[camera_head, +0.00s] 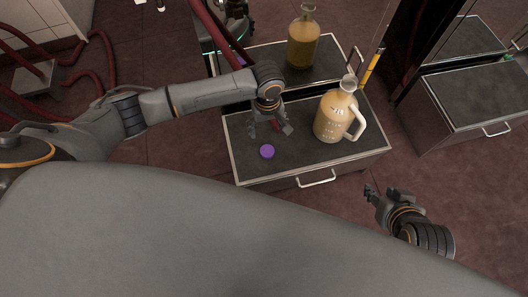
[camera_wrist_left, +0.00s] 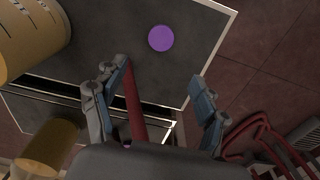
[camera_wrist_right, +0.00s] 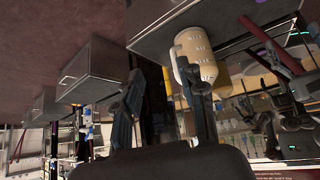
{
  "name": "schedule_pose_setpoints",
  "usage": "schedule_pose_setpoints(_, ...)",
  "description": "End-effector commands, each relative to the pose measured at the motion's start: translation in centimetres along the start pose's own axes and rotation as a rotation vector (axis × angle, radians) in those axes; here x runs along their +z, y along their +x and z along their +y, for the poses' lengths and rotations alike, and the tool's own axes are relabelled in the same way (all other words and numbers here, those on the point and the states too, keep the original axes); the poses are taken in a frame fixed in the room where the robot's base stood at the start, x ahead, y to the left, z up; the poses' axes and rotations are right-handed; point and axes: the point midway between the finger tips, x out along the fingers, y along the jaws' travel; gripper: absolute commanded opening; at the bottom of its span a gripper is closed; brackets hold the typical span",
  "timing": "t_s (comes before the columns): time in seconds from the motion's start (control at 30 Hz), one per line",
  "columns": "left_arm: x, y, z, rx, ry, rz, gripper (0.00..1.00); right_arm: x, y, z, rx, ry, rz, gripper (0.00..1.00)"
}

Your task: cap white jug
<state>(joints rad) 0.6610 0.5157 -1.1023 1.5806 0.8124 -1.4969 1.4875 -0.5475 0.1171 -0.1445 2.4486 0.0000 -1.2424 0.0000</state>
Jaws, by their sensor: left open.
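A jug of beige liquid with a white handle (camera_head: 333,116) stands upright on the dark top of the near cabinet (camera_head: 310,164). Its body shows at the left edge of the left wrist view (camera_wrist_left: 28,35) and in the right wrist view (camera_wrist_right: 198,62). A round purple cap (camera_head: 267,151) lies on the same top, left of the jug and apart from it; it also shows in the left wrist view (camera_wrist_left: 161,38). My right gripper (camera_head: 370,190) is open and empty, off the cabinet's front right.
An amber bottle (camera_head: 302,42) stands on the surface behind. A yellow stick-like thing (camera_head: 371,68) rises behind the jug. Another drawer cabinet (camera_head: 470,100) stands at the right. Red hoses (camera_head: 103,60) run at the upper left. The near top's front left is clear around the cap.

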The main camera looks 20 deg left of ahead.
Motion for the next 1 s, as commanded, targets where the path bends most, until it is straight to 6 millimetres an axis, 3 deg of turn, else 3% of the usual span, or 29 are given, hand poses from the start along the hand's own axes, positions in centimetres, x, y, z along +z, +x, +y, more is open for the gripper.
schedule_pose_setpoints(0.5, 0.1, 0.3, -0.2, -0.012, -0.006, 0.000, 0.73, -0.8, -0.2, -0.1, -0.001, -0.001, 0.036, 0.40)
schedule_pose_setpoints(0.77, 0.1, 2.8, -0.2, -0.012, -0.006, 0.000, 0.73, -5.5, 0.1, -0.7, -0.014, -0.005, 0.266, 0.40)
schedule_pose_setpoints(1.0, 0.1, 5.2, -0.2, -0.012, -0.006, 0.000, 0.73, -10.0, -0.8, -1.3, -0.029, -0.007, 0.503, 0.40)
